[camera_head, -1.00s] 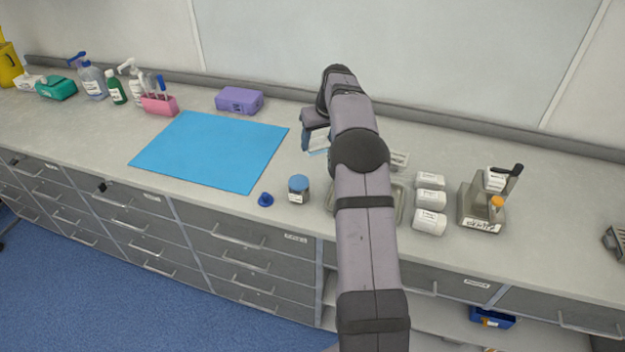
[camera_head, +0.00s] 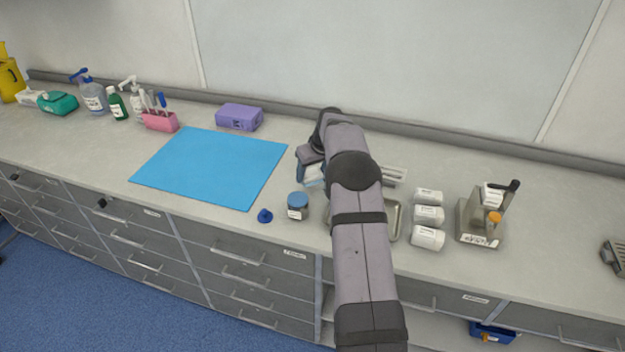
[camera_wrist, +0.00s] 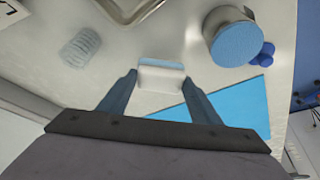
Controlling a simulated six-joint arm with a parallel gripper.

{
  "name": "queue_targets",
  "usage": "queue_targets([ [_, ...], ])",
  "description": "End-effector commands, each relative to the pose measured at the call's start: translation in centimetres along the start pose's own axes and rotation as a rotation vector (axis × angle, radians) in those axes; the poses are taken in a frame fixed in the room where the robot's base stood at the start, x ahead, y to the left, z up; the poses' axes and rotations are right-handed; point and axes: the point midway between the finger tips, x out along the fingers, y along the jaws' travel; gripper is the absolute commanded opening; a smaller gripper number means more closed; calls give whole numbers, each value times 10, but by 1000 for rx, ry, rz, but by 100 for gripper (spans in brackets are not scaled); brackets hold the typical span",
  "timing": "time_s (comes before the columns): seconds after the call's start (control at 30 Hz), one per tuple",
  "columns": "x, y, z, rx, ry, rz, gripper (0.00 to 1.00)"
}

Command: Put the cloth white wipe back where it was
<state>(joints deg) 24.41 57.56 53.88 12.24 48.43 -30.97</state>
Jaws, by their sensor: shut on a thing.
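My gripper (camera_wrist: 160,80) shows in the wrist view with its two blue-grey fingers on either side of a small white wipe (camera_wrist: 160,77) with a light blue edge. It is shut on this wipe and holds it over the counter. In the head view my arm hides most of the gripper. A light blue and white patch (camera_head: 312,177) shows at the gripper, between the blue mat (camera_head: 205,168) and my arm. I cannot tell how far the wipe is above the counter.
A blue-lidded jar (camera_head: 298,206) and a blue cap (camera_head: 265,216) stand near the front edge. A metal tray (camera_head: 394,222) is partly behind my arm. White rolls (camera_head: 428,215) and a metal stand (camera_head: 478,222) are at the right. A purple box (camera_head: 240,117) stands at the back.

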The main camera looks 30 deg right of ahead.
Motion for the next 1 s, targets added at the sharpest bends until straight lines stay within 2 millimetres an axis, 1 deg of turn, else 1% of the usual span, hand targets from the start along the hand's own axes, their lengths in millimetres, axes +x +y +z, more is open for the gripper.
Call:
queue_targets([
  [0.07, 4, 0, 2, 1, -3, -1, 37],
  [0.33, 30, 0, 14, 2, -3, -2, 37],
  [0.8, 38, 0, 16, 1, -1, 0, 37],
  [0.83, 37, 0, 16, 1, -1, 0, 62],
  [0.9, 37, 0, 16, 1, -1, 0, 76],
  [1.0, 37, 0, 16, 1, -1, 0, 76],
])
